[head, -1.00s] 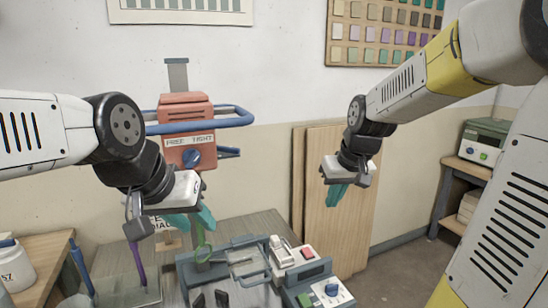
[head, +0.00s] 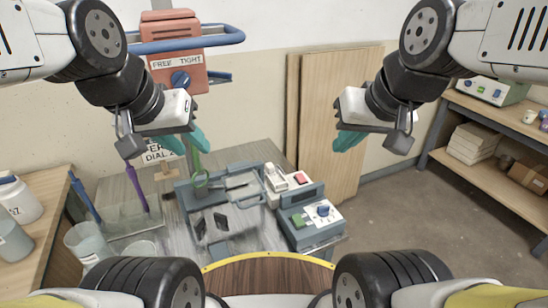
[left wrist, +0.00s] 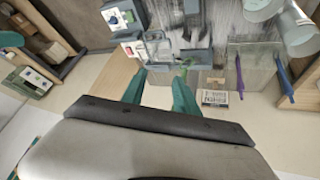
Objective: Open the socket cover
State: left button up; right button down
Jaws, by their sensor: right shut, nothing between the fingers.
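A clear cover with a grey frame (head: 262,203) is on the grey bench unit in the middle of the head view. It looks like the socket cover; its exact position, shut or raised, is hard to tell. My left gripper (head: 193,142) is above and left of it, open and empty, with its teal fingers apart. In the left wrist view its fingers (left wrist: 158,84) point toward the bench. My right gripper (head: 351,138) is shut and empty, above and right of the bench. Neither gripper touches the cover.
A red box with a blue dial (head: 181,79) and blue rail (head: 200,40) is close behind my left gripper. A control box (head: 312,217) stands right of the unit. Jars and clear tubs (head: 85,241) stand at left. Wooden boards (head: 333,110) lean behind. The floor at right is clear.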

aim_at(277, 182)
jog(key=l+u, duration=0.35)
jog(key=i+l+u, duration=0.1)
jog(key=u, duration=0.25)
jog(key=l, duration=0.1)
